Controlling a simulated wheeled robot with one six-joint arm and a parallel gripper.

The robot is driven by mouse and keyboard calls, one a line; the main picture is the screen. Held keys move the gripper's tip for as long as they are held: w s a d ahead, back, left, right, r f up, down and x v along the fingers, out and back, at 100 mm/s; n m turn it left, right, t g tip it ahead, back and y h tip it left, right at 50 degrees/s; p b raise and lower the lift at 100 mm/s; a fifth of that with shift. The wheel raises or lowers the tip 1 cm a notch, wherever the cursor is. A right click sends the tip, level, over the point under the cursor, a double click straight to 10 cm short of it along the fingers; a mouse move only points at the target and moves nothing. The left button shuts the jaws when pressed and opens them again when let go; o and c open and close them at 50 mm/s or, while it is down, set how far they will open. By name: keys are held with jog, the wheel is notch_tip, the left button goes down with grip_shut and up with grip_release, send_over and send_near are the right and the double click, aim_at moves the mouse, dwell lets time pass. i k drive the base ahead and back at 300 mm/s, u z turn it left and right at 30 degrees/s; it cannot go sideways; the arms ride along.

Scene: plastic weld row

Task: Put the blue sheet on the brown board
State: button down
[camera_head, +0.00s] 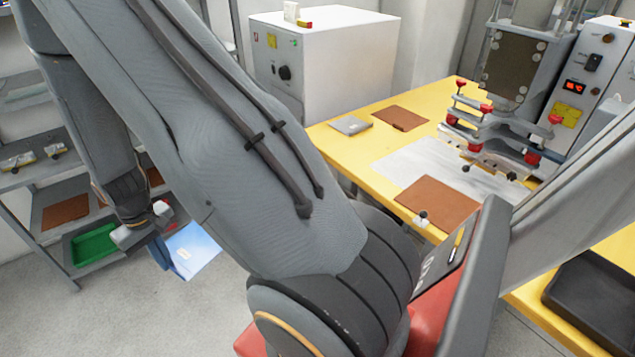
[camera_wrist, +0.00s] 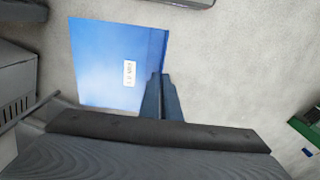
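The blue sheet (camera_head: 198,254) hangs at my gripper (camera_head: 160,250), over the floor beside the shelf rack. In the wrist view the blue sheet (camera_wrist: 105,60) carries a small white label, and my gripper (camera_wrist: 161,80) is closed at its right edge. One brown board (camera_head: 438,201) lies near the front edge of the yellow table, with a small clamp-like piece at its left corner. Another brown board (camera_head: 401,118) lies farther back on the table. A third brown board (camera_head: 65,213) is on the rack. My gripper is far left of the table.
The yellow table (camera_head: 375,182) also holds a grey plate (camera_head: 350,125), a pale sheet (camera_head: 415,160) and a red-knobbed clamp fixture (camera_head: 490,125). A green tray (camera_head: 94,243) sits on the rack's lower shelf. A black tray (camera_head: 592,300) is at the right.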

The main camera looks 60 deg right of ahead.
aim_at(443, 200)
jog(key=u, duration=0.25)
jog(key=k, duration=1.2)
jog(key=z, duration=2.4)
jog(key=i, duration=0.5)
